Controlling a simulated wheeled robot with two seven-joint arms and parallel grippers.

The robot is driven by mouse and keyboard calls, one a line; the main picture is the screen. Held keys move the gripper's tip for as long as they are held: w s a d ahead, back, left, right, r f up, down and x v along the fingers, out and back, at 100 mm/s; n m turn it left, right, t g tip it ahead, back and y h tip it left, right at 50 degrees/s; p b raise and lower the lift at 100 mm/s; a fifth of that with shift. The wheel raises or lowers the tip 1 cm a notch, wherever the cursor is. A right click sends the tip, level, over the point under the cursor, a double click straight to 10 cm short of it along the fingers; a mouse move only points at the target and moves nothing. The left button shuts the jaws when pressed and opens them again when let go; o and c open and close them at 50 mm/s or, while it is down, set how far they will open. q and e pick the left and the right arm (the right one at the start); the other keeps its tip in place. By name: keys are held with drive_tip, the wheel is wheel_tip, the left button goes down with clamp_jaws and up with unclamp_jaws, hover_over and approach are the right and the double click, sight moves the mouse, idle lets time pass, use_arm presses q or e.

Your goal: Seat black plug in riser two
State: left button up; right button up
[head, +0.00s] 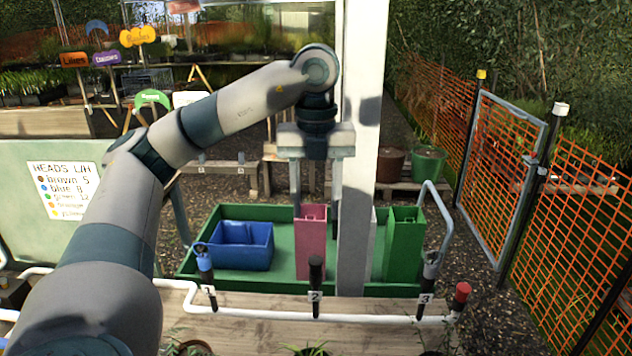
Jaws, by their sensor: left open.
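Riser two (315,297) stands in the middle of the front wooden bench, with a white "2" label. An upright black cylinder (316,270), which looks like the black plug, sits at its top; how deep it sits I cannot tell. My left gripper (316,212) points straight down with its two fingers apart and nothing visible between them. It is above the black cylinder in the picture, apart from it, and overlaps the top of the pink bin. My right gripper is not in view.
Riser one (208,285) with a blue top is left, riser three (425,290) right, near a red cap (462,289). A white pipe (375,319) runs along the bench. Behind are a green tray (285,213), blue bin (240,262), pink bin (311,255) and white post (361,130).

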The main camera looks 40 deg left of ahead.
use_arm(q)
drive_tip(key=shift+r+p, duration=0.35)
drive_tip(key=shift+r, duration=1.25)
drive_tip(key=shift+s+f, duration=0.1)
